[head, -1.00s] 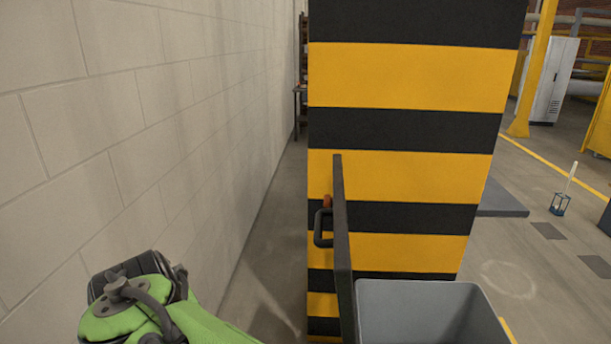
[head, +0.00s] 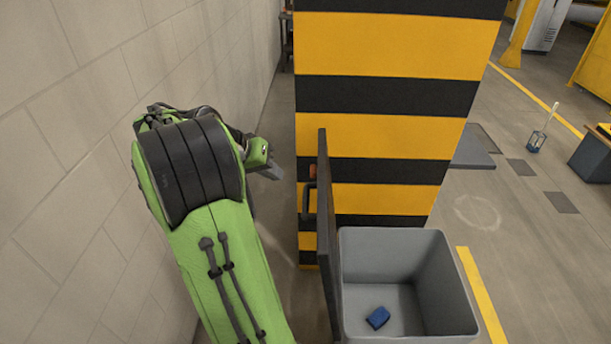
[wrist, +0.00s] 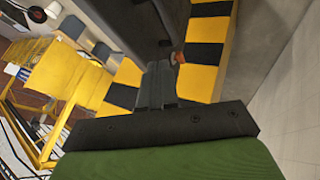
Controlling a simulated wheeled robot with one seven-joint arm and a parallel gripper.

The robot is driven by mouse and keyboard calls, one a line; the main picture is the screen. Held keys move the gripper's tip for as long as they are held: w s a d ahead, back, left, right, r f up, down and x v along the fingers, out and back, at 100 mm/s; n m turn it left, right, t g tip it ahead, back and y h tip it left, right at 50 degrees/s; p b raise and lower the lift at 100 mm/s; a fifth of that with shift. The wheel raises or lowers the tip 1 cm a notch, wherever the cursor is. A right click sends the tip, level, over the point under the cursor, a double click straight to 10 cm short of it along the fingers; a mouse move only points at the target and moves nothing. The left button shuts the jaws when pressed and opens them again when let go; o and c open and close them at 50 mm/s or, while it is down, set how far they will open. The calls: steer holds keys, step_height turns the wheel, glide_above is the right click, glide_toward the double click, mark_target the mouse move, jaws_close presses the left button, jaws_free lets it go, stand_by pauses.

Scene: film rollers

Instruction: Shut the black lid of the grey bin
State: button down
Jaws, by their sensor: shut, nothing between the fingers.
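The grey bin (head: 395,240) stands open at the lower middle of the head view, with a blue object (head: 378,318) on its floor. Its black lid (head: 328,235) stands upright along the bin's left edge, with a dark handle (head: 309,203) on its left face. My gripper (head: 272,172) is left of the lid, apart from it in the head view, partly hidden by my green arm. In the wrist view my gripper (wrist: 157,85) is shut and empty, pointing toward the dark lid (wrist: 120,30).
A black and yellow striped pillar (head: 390,95) stands right behind the bin and lid. A pale block wall (head: 90,130) runs along the left, close to my arm. Open floor (head: 510,230) lies to the right, with a yellow line.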

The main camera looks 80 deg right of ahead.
steer(key=s+d+f, duration=0.1)
steer(key=s, duration=0.1)
steer(key=s+d+f, duration=0.3)
steer(key=s+f, duration=0.1)
steer(key=shift+d+f, duration=0.2)
steer(key=shift+d, duration=0.05)
steer(key=shift+s, duration=0.35)
steer(key=shift+d, duration=0.1)
